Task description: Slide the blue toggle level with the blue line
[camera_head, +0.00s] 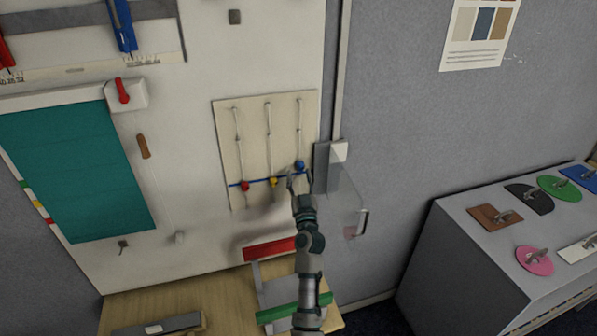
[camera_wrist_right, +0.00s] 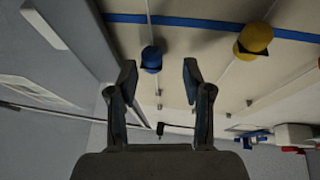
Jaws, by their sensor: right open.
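The blue toggle (camera_head: 299,166) is on the rightmost of three upright rods on a pale wooden board (camera_head: 250,130). It sits a little above the blue line (camera_head: 235,185) in the head view. In the right wrist view, the toggle (camera_wrist_right: 151,58) stands apart from the line (camera_wrist_right: 190,22). My right gripper (camera_head: 296,178) is at the board just below the toggle. In the wrist view the gripper (camera_wrist_right: 159,78) is open and empty, with the toggle just beyond its fingertips, toward the left one. My left gripper is out of view.
The red toggle (camera_head: 245,186) and yellow toggle (camera_head: 273,181) sit at the line on the neighbouring rods. A clear panel with a handle (camera_head: 362,222) stands right of the board. Red (camera_head: 268,250) and green (camera_head: 294,308) bars are below.

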